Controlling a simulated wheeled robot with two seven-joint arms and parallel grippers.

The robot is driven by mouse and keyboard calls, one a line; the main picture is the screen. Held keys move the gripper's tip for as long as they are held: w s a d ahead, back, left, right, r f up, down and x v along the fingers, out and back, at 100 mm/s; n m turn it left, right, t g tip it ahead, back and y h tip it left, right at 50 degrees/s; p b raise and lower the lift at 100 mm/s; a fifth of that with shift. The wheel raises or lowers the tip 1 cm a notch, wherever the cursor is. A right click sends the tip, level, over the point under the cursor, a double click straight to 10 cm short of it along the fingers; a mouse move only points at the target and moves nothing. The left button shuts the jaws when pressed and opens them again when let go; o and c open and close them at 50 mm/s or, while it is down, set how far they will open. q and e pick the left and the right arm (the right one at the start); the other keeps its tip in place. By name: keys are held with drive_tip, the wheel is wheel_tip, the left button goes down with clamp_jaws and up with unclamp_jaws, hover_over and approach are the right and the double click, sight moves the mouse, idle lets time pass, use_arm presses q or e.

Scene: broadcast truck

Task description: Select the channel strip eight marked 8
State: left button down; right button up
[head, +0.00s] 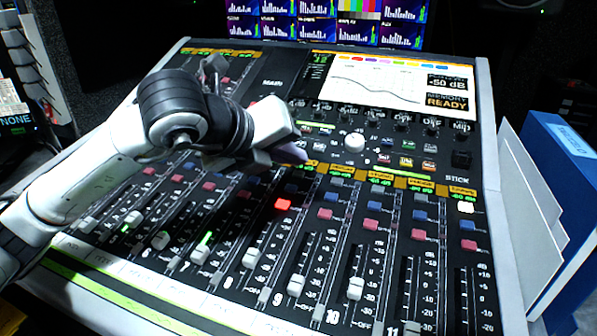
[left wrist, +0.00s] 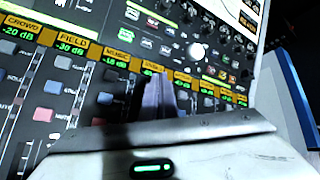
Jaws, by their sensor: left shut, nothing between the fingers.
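The mixing console (head: 482,130) fills the head view, with strips numbered along its lower edge. The mark 8 (head: 227,282) shows near the bottom of channel strip eight. The strip runs up past a white fader cap (head: 250,258), a brightly lit red button (head: 283,204) and a blue button (head: 291,189). My left gripper (head: 302,153) is shut and empty over the upper end of this strip, near its yellow label. It covers part of the console there; contact cannot be told. Its shut fingers also show in the left wrist view (left wrist: 158,98), before the yellow label row. My right gripper is not in view.
The console's tilted screen (head: 385,82) reads READY. A white knob (head: 354,142) stands just right of my left fingers. A blue binder (head: 565,180) stands at the right edge. Monitors (head: 318,22) are behind. Neighbouring strips with buttons and raised faders lie close on both sides.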

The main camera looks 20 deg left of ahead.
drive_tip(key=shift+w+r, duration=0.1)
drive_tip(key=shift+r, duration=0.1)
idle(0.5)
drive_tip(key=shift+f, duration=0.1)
use_arm(q)
drive_tip(key=shift+f+b, duration=0.45)
drive_tip(key=shift+b, duration=0.25)
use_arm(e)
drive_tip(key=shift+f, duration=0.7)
use_arm(q)
drive_tip(key=shift+w+f+b, duration=0.1)
drive_tip(key=shift+f+b, duration=0.25)
drive_tip(key=shift+b, duration=0.15)
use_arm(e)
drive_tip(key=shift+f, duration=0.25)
use_arm(q)
drive_tip(key=shift+d+f+b, duration=0.25)
drive_tip(key=shift+f+b, duration=0.15)
drive_tip(key=shift+b, duration=0.1)
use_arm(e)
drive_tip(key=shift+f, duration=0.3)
use_arm(q)
drive_tip(key=shift+r, duration=0.1)
drive_tip(key=shift+s+d+r, duration=0.1)
drive_tip(key=shift+s+r, duration=0.25)
drive_tip(key=shift+r, duration=0.2)
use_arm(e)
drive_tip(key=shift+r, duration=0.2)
